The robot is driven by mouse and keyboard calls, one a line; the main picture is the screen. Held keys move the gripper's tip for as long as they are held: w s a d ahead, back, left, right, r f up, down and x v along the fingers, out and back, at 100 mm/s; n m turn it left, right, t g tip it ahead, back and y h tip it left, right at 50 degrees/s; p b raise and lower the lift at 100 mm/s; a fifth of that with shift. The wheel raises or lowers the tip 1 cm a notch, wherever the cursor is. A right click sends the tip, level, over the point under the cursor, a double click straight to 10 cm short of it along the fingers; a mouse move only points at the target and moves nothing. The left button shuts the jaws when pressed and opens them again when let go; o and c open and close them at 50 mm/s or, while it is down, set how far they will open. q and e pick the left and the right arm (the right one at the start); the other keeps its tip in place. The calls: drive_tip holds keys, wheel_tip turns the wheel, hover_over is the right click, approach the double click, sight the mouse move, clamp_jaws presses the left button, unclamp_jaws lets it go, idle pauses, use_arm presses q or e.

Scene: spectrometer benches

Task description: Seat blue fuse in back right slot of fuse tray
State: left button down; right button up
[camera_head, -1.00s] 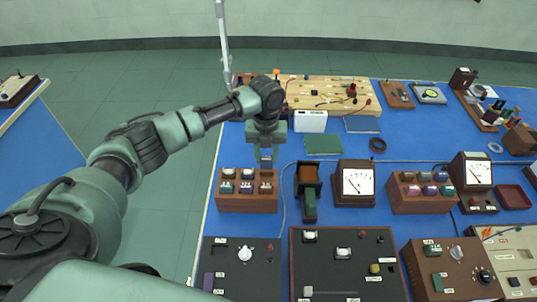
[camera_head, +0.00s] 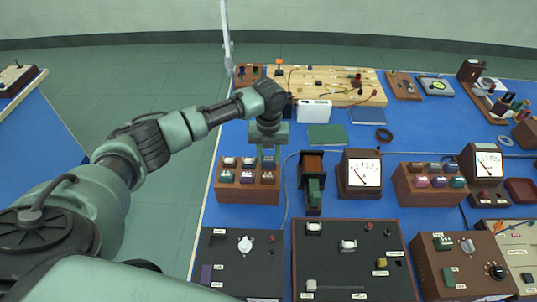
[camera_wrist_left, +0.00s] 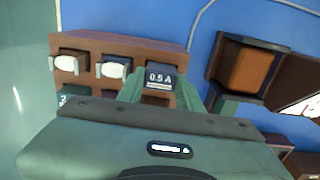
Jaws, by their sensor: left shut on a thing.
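The fuse tray (camera_head: 247,193) is a brown block with two rows of fuses, left of centre in the head view. It also shows in the wrist view (camera_wrist_left: 140,46). My left gripper (camera_head: 268,160) points down at the tray's back right corner. In the wrist view its green fingers (camera_wrist_left: 161,90) are shut on the dark blue fuse (camera_wrist_left: 160,77), labelled 0.5 A. The fuse is in line with two white-topped fuses of the back row, at the back right slot. I cannot tell whether it is fully down, since its lower part is hidden. My right gripper is not in view.
A brown stand with a green part (camera_head: 313,190) and a meter (camera_head: 360,174) stand right of the tray. A second brown fuse block (camera_head: 428,186) is farther right. Dark panels (camera_head: 240,262) lie in front. A white box (camera_head: 314,112) and green mat (camera_head: 326,136) lie behind.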

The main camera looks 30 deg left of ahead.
use_arm(q)
drive_tip(key=shift+f, duration=0.25)
drive_tip(key=c, duration=0.9)
unclamp_jaws()
drive_tip(key=shift+o, duration=0.2)
drive_tip(key=shift+r, duration=0.1)
wheel_tip(320, 180, up, 8)
drive_tip(key=shift+f+b, duration=0.2)
drive_tip(key=shift+b, duration=0.75)
